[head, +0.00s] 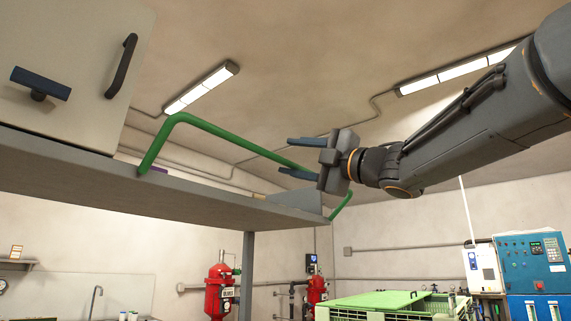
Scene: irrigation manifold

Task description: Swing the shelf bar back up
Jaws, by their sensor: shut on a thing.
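The green shelf bar (228,134) is a bent U-shaped rail along the edge of the grey shelf (85,168). Its left leg slants up from the shelf edge, and its right leg shows near the shelf's far right corner. The long rail stands above the shelf edge in the picture. My gripper (291,157) reaches in from the right, with one dark finger above the rail and one below. It is shut on the right part of the bar. The gripper hides a short stretch of the rail.
A pale cabinet (72,62) with dark handles stands on the shelf at the left. A grey post (246,275) is under the shelf. A green crate (385,303), red tanks (218,290) and a blue control panel (530,262) are lower down. Open air surrounds the bar.

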